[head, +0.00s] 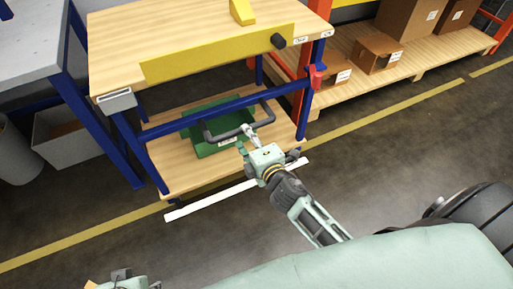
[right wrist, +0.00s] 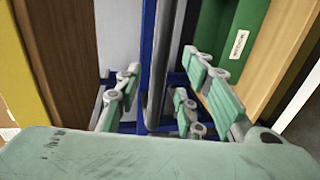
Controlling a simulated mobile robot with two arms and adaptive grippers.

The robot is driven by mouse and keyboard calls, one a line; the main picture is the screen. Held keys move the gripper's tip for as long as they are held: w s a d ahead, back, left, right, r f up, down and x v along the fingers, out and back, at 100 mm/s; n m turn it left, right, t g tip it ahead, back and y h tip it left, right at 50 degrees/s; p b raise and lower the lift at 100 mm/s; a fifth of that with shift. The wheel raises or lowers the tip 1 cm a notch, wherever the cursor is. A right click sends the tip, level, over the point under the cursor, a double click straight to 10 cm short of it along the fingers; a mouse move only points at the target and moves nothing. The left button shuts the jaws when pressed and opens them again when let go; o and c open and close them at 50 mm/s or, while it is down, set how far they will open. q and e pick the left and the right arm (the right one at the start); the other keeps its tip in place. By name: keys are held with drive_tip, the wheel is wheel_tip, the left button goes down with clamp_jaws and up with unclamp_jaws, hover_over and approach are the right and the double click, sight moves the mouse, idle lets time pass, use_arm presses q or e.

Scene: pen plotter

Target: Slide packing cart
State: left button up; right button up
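The packing cart (head: 190,50) has a wooden top, a blue frame and a wooden lower shelf (head: 175,178). A dark grey handle (head: 268,112) sticks out from its blue front rail (head: 190,122). My right gripper (head: 246,139) is at the handle's front bar. In the right wrist view, my right gripper (right wrist: 160,103) is open, with the grey handle bar (right wrist: 160,65) between its fingers. Contact cannot be told. Part of my left gripper (head: 125,280) shows at the bottom left; its fingers are not clear.
A green bin (head: 200,148) sits on the lower shelf behind the handle. A grey table (head: 30,50) with blue legs stands close on the left. A wooden shelf with cardboard boxes (head: 376,52) is at the right. A white floor strip (head: 235,190) lies before the cart.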

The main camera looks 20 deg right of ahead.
drive_tip(key=v, duration=0.7)
drive_tip(key=shift+s, duration=0.4)
